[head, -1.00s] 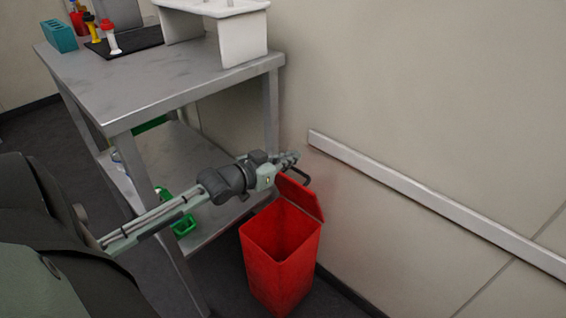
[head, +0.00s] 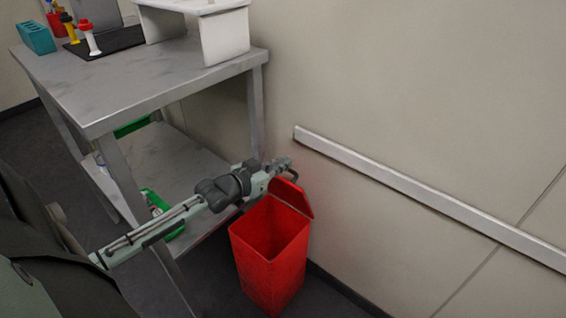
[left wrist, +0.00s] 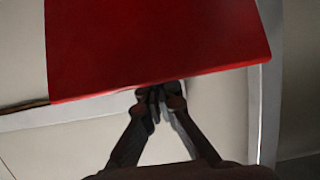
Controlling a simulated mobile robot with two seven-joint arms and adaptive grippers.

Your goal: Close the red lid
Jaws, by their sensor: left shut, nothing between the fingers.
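The red bin (head: 270,258) stands on the floor beside the metal table, its top open. Its red lid (head: 292,199) is hinged at the back and stands raised toward the wall. My left gripper (head: 292,176) is shut and empty, at the lid's upper left edge near the wall. In the left wrist view the red lid (left wrist: 155,45) fills the upper part, and the shut fingertips (left wrist: 158,95) are at its lower edge. I cannot tell whether they touch it. My right gripper is not in view.
The metal table (head: 130,85) with a lower shelf stands left of the bin, close to my left arm. A wall rail (head: 420,196) runs along the wall to the right. A green container (head: 165,225) is on the lower shelf.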

